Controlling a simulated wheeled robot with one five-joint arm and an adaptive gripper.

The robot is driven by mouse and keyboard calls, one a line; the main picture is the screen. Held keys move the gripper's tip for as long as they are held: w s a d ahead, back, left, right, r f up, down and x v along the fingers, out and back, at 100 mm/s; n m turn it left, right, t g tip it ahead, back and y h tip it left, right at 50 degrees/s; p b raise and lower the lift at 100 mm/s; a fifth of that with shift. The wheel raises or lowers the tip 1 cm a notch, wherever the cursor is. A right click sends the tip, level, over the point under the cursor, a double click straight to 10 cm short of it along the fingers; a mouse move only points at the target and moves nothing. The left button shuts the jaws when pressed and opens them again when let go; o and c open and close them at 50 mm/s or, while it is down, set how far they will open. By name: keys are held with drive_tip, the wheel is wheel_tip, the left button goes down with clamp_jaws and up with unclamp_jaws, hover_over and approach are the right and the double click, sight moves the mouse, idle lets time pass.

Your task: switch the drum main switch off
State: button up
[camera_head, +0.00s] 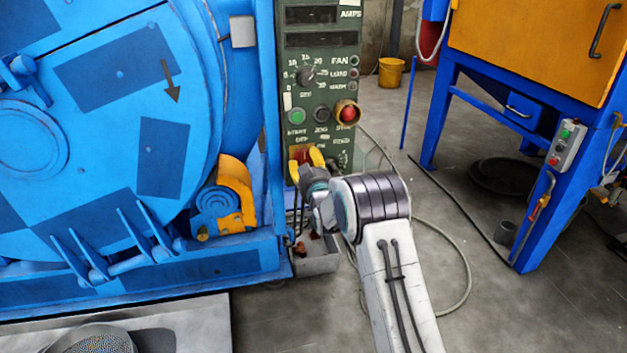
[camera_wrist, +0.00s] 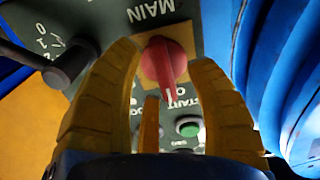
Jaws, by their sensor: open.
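The drum main switch (camera_wrist: 165,62) is a red rotary knob on a yellow-orange plate below the word MAIN, in the wrist view. Its narrow handle lies near vertical in that picture, with a pale mark at its lower end. My gripper (camera_wrist: 166,58) is open, with one yellow finger on each side of the knob. I cannot tell whether either finger touches it. In the head view my gripper (camera_head: 306,160) is at the lower part of the green control panel (camera_head: 322,75), and mostly hides the switch.
A black selector knob (camera_wrist: 72,64) is close to the left finger and a green button (camera_wrist: 188,127) is near the right one. The blue drum machine (camera_head: 130,130) stands left of the panel. A blue and orange cabinet (camera_head: 530,50) stands at right, with open floor between.

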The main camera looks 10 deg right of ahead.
drive_tip(key=s, duration=1)
drive_tip(key=shift+s+a, duration=0.1)
drive_tip(key=s+r+g+p, duration=0.3)
drive_tip(key=s+r+p, duration=0.4)
drive_tip(key=r+p, duration=0.45)
drive_tip(key=s+r+g+p, duration=0.4)
drive_tip(key=s+r+p, duration=0.2)
drive_tip(key=r+p, duration=0.55)
drive_tip(key=s+r+g+p, duration=0.3)
drive_tip(key=s+r+p, duration=0.6)
drive_tip(key=s, duration=0.5)
drive_tip(key=s+r+g+p, duration=0.4)
drive_tip(key=s+r+p, duration=0.6)
drive_tip(key=s, duration=0.5)
drive_tip(key=shift+a+r, duration=0.15)
drive_tip(key=shift+r, duration=0.45)
